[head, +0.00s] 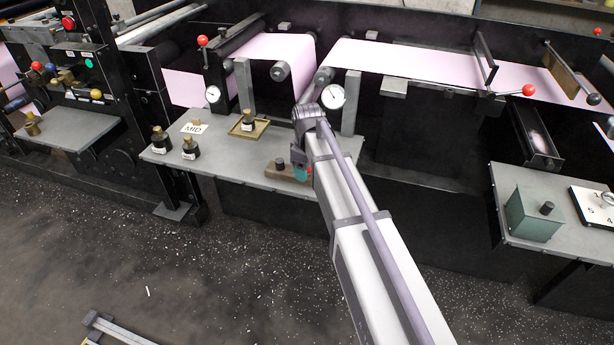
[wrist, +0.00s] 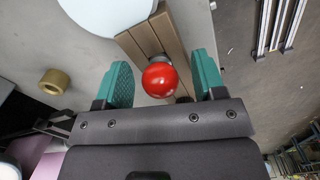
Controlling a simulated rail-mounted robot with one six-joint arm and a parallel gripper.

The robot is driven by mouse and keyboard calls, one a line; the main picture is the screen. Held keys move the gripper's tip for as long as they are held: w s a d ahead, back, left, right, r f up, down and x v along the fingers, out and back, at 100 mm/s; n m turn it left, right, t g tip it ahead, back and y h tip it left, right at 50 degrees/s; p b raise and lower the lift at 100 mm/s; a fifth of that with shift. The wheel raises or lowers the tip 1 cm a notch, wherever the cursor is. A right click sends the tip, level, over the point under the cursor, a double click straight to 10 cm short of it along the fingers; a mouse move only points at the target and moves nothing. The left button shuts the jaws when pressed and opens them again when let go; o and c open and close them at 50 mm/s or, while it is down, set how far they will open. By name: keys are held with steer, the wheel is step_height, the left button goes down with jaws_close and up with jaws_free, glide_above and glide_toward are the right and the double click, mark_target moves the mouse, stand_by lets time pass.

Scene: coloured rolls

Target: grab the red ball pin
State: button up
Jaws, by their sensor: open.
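The red ball pin (wrist: 160,80) shows in the wrist view, its glossy ball sitting over a brown wooden rack (wrist: 170,40) with a grey collar behind it. My gripper (wrist: 163,72) is open, with one teal finger on each side of the ball and visible gaps between. In the head view my gripper (head: 300,173) is low over the middle grey table (head: 235,172), beside the wooden rack. There the ball is mostly hidden by my arm, with only a small red spot visible.
A brass ring (wrist: 54,82) and a white disc (wrist: 107,12) lie near the rack in the wrist view. In the head view, black weights (head: 160,140), a brass tray (head: 249,128) and a MID card (head: 194,128) occupy the table. Pink web and rollers stand behind.

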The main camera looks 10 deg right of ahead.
steer(key=c, duration=1)
steer(key=shift+r, duration=0.1)
